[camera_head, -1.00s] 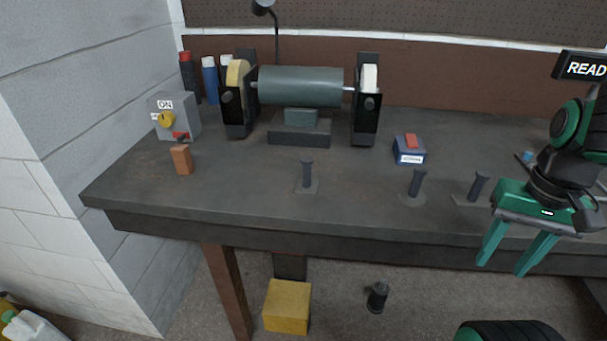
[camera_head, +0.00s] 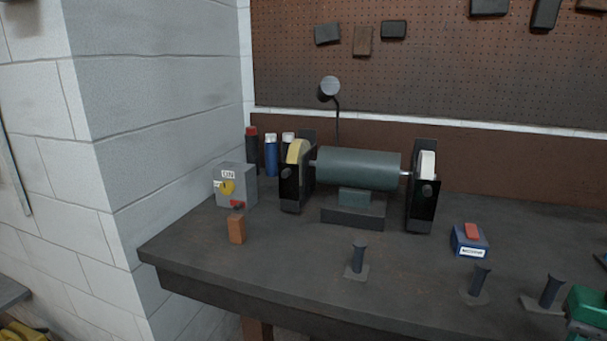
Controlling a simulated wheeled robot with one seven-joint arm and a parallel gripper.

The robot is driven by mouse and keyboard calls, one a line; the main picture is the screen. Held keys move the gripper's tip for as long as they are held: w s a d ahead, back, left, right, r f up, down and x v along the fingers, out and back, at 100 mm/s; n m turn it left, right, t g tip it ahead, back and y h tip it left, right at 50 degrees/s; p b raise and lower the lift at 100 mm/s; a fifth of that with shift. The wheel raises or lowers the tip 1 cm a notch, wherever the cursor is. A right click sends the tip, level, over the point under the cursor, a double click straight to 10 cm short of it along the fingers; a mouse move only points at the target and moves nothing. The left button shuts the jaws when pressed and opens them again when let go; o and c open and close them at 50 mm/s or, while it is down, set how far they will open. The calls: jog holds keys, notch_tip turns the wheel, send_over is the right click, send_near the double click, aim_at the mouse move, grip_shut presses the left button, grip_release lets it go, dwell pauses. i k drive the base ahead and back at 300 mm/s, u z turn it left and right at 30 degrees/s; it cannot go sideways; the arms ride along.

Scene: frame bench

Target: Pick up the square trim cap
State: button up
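Several dark caps with upright posts stand on flat bases along the front of the bench. The left one (camera_head: 357,260) has a base that looks square. The middle one (camera_head: 477,285) has a base that looks rounded. The right one (camera_head: 545,295) has a base with corners, its exact shape unclear. I cannot tell for sure which is the square trim cap. My gripper (camera_head: 586,312) shows only as a green piece of its body at the lower right edge, right of the right cap. Its fingers are out of frame.
The dark bench top (camera_head: 290,265) holds a bench grinder (camera_head: 358,168), a grey switch box (camera_head: 237,185), an orange-brown block (camera_head: 236,229) and a blue box with a red top (camera_head: 470,241). Bottles stand behind the switch box. A block wall (camera_head: 160,110) closes the left side.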

aim_at(355, 271)
jog(key=u, duration=0.05)
jog(key=k, duration=1.05)
jog(key=u, duration=0.5)
jog(key=i, duration=1.45)
jog(key=z, duration=0.5)
